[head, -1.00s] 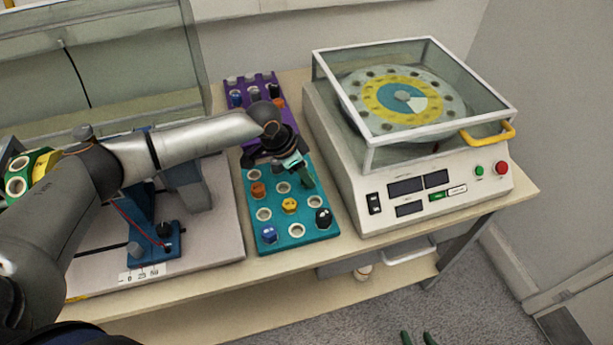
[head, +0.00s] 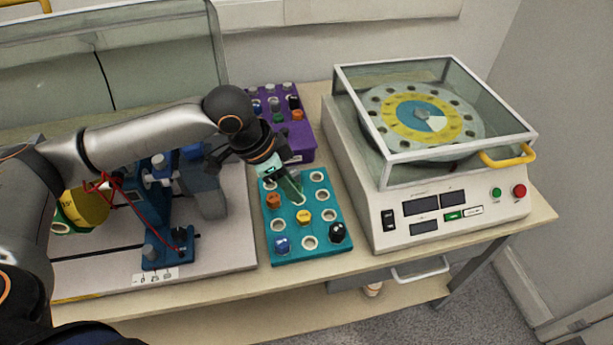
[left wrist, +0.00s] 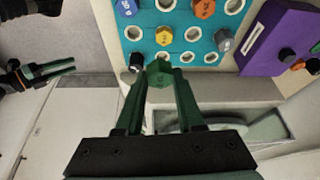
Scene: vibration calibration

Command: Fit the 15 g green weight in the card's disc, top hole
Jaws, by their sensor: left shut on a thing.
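My left gripper (head: 298,198) is over the teal weight tray (head: 343,240); its fingers hide part of the tray. In the left wrist view, the left gripper (left wrist: 160,78) is shut on a green weight (left wrist: 159,70) held between its fingertips, with the tray (left wrist: 205,47) beyond. A green and yellow disc with white-ringed holes (head: 62,228) shows at the far left, mostly hidden behind my left arm. I cannot see its top hole. My right gripper (left wrist: 72,67) shows at the left of the left wrist view, empty, its green fingers apart.
A machine (head: 375,205) at the right holds a many-holed disc (head: 422,118) under a clear lid. A purple block (head: 300,140) with weights stands behind the tray. A numbered card (head: 150,277) is at the left rig's front edge. The tray holds orange, yellow, blue and black weights.

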